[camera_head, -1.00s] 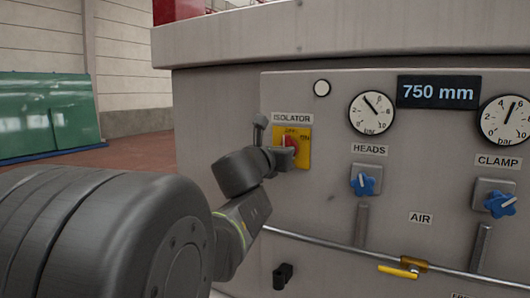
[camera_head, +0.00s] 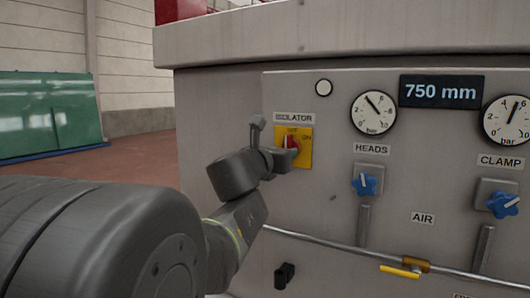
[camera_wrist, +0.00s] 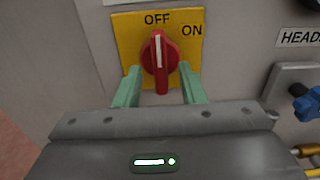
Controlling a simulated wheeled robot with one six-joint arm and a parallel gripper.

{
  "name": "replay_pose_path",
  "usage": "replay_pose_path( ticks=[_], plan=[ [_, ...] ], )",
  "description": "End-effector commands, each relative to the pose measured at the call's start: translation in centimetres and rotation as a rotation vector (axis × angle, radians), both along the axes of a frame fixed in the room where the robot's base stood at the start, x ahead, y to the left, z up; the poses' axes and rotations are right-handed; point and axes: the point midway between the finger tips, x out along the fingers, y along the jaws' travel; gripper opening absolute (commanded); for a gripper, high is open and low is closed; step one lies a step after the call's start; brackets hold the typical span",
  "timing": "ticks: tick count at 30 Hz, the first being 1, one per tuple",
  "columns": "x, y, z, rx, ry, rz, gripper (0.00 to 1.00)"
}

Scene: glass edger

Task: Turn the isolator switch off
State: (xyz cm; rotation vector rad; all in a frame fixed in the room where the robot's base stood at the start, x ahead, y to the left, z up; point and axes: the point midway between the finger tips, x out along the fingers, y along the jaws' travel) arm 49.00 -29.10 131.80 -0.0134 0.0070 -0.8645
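The isolator switch is a red rotary knob (camera_wrist: 160,62) on a yellow plate (camera_wrist: 125,38) marked OFF at top and ON at upper right. The knob's white line points straight up at OFF. My gripper (camera_wrist: 160,86) is open, its two green fingers standing apart on either side of the knob's lower part, with gaps to the narrow red handle. In the head view the red knob (camera_head: 291,143) shows on its plate (camera_head: 305,158), and my gripper (camera_head: 281,158) is at its lower left, with the fingers hard to make out.
To the right on the grey panel are blue HEADS (camera_head: 365,185) and CLAMP (camera_head: 502,205) knobs, gauges and a 750 mm display (camera_head: 441,92). A pipe with a yellow-handled valve (camera_head: 400,271) runs below. Green glass sheets (camera_head: 45,112) stand at far left, with open floor before them.

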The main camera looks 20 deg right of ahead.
Motion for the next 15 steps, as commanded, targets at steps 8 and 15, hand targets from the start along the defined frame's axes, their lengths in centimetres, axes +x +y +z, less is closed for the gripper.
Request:
replay_pose_path(
  ticks=[8, 15],
  plan=[
    [-3.7, 4.6, 0.1, 0.000, -0.001, 0.006, 0.36],
    [-6.5, 7.7, 0.1, -0.001, 0.001, 0.005, 0.36]
  ],
)
